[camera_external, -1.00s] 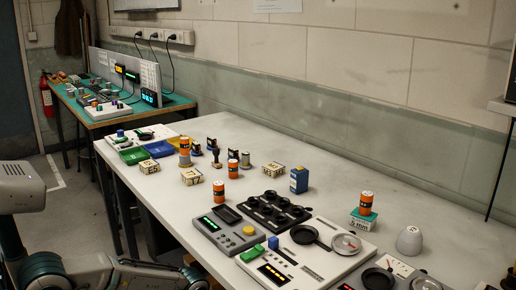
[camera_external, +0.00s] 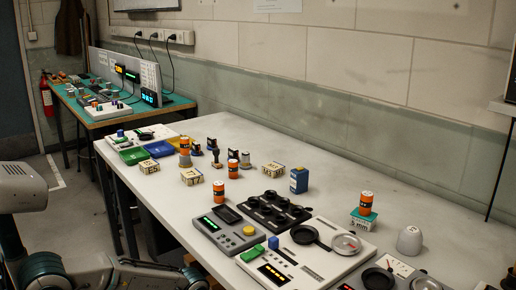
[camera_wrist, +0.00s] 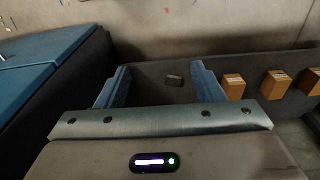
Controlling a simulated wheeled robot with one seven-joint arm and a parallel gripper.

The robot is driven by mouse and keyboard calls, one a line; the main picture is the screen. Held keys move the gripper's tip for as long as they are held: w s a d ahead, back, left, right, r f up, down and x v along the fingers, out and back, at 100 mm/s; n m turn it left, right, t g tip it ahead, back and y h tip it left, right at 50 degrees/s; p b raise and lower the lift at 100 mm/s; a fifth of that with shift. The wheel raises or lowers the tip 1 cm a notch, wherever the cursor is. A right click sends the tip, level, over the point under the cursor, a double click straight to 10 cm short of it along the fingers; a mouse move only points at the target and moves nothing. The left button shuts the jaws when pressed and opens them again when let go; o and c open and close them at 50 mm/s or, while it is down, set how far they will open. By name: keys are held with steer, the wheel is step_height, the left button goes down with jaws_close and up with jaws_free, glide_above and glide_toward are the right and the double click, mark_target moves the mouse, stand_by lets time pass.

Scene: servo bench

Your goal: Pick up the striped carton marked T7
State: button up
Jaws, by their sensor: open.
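I cannot pick out a striped carton marked T7 for certain; the markings are too small to read. Small pale cartons with dark marks stand on the white bench in the external view: one at the left (camera_external: 149,167), one nearer the middle (camera_external: 191,177) and one further right (camera_external: 274,168). A taller blue carton (camera_external: 299,181) stands beyond the black knob panel. My gripper (camera_wrist: 160,86) shows in the wrist view with its two blue fingers apart and nothing between them. My gripper is not discernible in the external view, so its distance from the cartons cannot be told.
Orange cans (camera_external: 233,168) stand among the cartons; one (camera_external: 366,203) sits on a green-and-white box (camera_external: 364,219). Control panels (camera_external: 225,230) line the front edge. The bench's right-hand middle is fairly clear. In the wrist view, orange-brown blocks (camera_wrist: 234,86) lie right of my fingers.

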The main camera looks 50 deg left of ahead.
steer(key=shift+o, duration=0.9)
steer(key=shift+a, duration=0.1)
